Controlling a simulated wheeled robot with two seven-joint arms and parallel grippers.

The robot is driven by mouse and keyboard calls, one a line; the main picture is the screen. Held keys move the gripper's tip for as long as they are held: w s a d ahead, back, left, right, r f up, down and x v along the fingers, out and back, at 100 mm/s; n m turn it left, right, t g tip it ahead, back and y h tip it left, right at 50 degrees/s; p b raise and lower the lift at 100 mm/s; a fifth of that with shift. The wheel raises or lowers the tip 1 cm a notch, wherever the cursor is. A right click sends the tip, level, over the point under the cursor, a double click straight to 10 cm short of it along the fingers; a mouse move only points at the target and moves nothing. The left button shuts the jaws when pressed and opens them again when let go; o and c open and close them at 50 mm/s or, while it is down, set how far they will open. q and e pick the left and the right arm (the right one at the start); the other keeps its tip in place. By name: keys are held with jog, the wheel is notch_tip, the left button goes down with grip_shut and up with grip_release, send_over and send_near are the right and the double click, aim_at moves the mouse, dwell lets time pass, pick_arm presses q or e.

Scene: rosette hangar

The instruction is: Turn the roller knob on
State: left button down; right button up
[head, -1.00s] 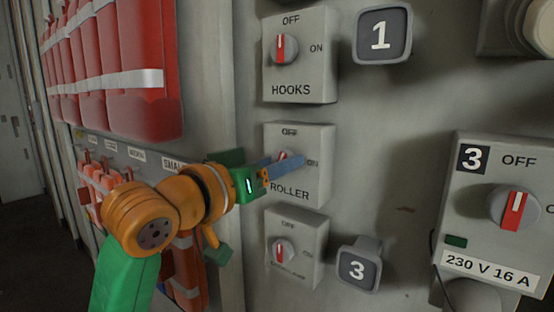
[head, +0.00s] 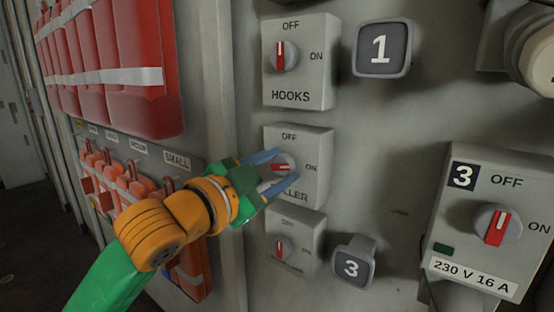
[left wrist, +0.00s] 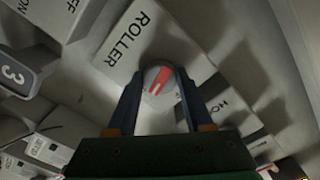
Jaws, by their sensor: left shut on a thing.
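The roller knob (head: 283,167) is a round grey knob with a red bar, on a grey box (head: 318,185) marked OFF at the top and ON at the right. Its red bar lies level, in line with ON. My left gripper (head: 288,165) is shut on the knob, one blue finger above it and one below, and partly covers the word ROLLER. In the left wrist view the knob (left wrist: 158,84) sits between the two fingers, its red bar showing. My right gripper is not in view.
The hooks knob (head: 283,55) is above and a smaller knob (head: 281,250) below, both with upright bars. A 230 V switch box (head: 490,235) is at the right; red gear (head: 115,110) hangs at the left.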

pick_arm(q)
jog(key=shift+m+p, duration=0.6)
jog(key=shift+m, duration=1)
jog(key=shift+c, duration=1.4)
grip_release()
jog(key=b+v, duration=0.2)
jog(key=v, duration=0.5)
jog(key=shift+b, duration=0.4)
